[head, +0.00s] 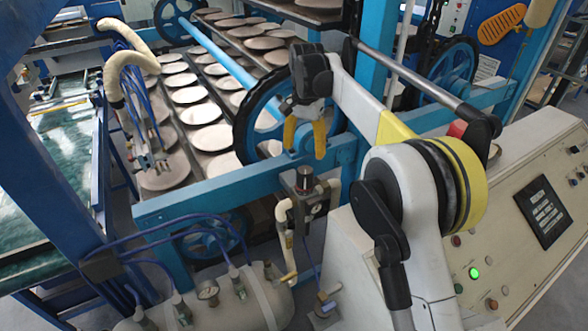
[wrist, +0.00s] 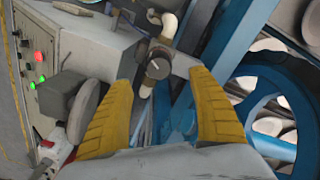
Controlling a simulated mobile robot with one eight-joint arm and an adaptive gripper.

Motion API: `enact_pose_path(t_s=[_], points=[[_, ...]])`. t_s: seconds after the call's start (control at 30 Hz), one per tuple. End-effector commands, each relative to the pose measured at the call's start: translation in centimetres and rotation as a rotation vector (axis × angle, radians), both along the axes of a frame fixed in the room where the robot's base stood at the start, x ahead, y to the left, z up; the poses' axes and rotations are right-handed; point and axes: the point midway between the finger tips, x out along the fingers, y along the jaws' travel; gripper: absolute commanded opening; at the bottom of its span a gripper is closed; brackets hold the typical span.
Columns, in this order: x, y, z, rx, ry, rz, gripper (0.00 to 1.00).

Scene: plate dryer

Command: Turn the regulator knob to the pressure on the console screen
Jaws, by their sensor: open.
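The regulator knob (head: 305,179) is a dark round knob on top of the regulator body, upright beside the blue frame. In the wrist view the knob (wrist: 158,68) shows from above with a pale mark on its face, between the fingertips in the picture. My gripper (head: 304,152) has two yellow fingers spread apart, pointing down above the knob, empty and apparently not touching it. The fingers also show in the wrist view (wrist: 160,80). The console screen (head: 545,212) is a black panel with pale text, too small to read. The regulator's dial (head: 317,208) is too small to read.
A grey tank (head: 235,306) with a gauge (head: 208,291) and blue hoses stands at lower left. A blue beam (head: 240,189) and wheel (head: 262,125) are close to my gripper. The console (head: 470,235) stands right, with a lit green button (head: 474,273). Plates fill the racks behind.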

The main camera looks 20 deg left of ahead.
Motion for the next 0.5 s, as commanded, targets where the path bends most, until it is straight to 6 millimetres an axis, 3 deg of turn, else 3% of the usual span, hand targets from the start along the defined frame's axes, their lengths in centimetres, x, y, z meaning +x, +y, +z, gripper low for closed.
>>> enact_pose_path(t_s=[0.3,0.5], points=[[0.0,-0.1,-6.0,0.001,-0.001,0.0,0.7],[0.0,-0.1,-8.9,0.001,-0.001,0.0,0.7]])
